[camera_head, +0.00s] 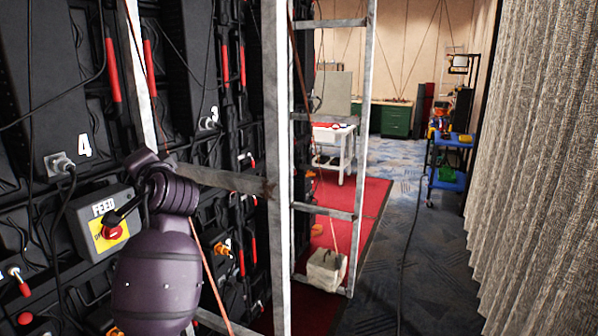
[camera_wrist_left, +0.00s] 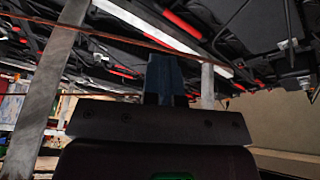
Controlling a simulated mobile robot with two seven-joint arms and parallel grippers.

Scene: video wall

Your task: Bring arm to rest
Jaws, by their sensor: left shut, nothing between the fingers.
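My left arm (camera_head: 155,280), dark purple, rises from the bottom left in the head view, with its bent joints in front of the panel wall. Cables, metal bars and red-marked black panels show behind the fingers. My right gripper is in neither view.
A grey FEED switch box (camera_head: 88,245) is on the wall beside my arm in the picture. A metal ladder-like frame (camera_head: 365,130) stands to the right, with a pale block (camera_head: 327,270) at its foot. A cable (camera_head: 402,250) crosses the blue carpet. A trolley (camera_head: 450,165) and grey curtain (camera_head: 540,170) are at right.

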